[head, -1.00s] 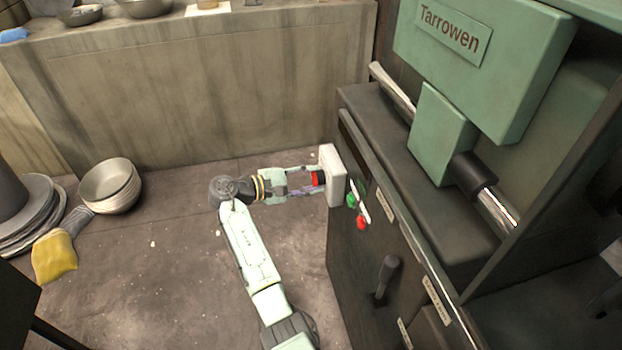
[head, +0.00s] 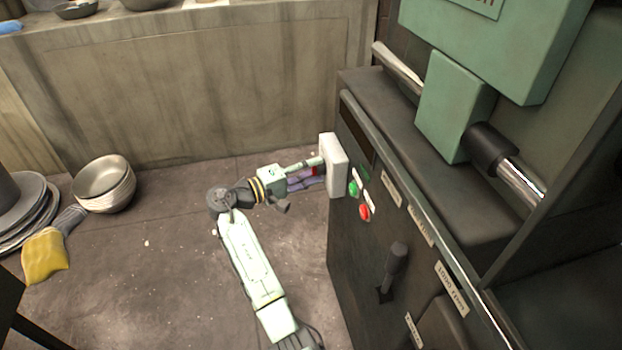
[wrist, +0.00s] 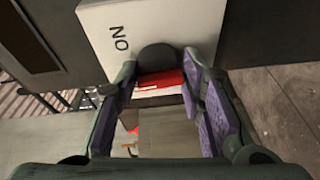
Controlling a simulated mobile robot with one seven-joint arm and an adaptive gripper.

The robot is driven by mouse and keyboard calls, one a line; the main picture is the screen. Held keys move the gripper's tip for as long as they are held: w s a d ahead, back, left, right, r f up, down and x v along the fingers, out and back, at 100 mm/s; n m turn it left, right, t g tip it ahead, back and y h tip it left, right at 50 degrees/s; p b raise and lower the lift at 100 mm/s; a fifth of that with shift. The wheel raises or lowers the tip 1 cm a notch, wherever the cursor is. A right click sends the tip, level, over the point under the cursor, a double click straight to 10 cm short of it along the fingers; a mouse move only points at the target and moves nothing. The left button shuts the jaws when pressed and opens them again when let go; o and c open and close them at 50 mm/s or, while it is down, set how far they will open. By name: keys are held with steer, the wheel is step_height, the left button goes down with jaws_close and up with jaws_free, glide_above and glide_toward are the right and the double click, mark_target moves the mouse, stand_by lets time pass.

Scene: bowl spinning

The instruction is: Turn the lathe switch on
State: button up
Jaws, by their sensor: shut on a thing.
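The lathe switch is a white box (head: 333,165) on the left edge of the dark lathe cabinet (head: 352,240). In the wrist view the box (wrist: 105,20) bears the letters O and N, turned round, and a dark round pivot. A red switch handle (wrist: 160,82) comes out from this pivot; it also shows small in the head view (head: 315,171). My gripper (head: 317,170) is at the box's left face, its purple-padded fingers on either side of the red handle and shut on it. The handle's exact angle is hard to tell.
A green button (head: 353,188) and a red button (head: 365,212) sit just right of the switch box. A black lever (head: 393,268) stands out from the cabinet front. The floor around my arm is clear.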

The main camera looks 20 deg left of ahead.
steer(key=m+h+b, duration=0.1)
steer(key=m+b, duration=0.2)
steer(key=b, duration=0.2)
steer(key=m+h+b, duration=0.1)
steer(key=m+b, duration=0.3)
steer(key=b, duration=0.1)
steer(key=m+t+b, duration=0.1)
steer(key=m+b, duration=0.2)
steer(key=b, duration=0.2)
steer(key=shift+f+m+h+b, duration=0.3)
steer(key=shift+f+h, duration=0.05)
steer(key=shift+h, duration=0.05)
steer(key=shift+r, duration=0.1)
steer(key=o, duration=1.1)
steer(key=shift+a, duration=0.1)
steer(key=v, duration=1.1)
steer(key=shift+s+a+f, duration=0.2)
steer(key=shift+s+a, duration=0.05)
steer(key=shift+a, duration=0.05)
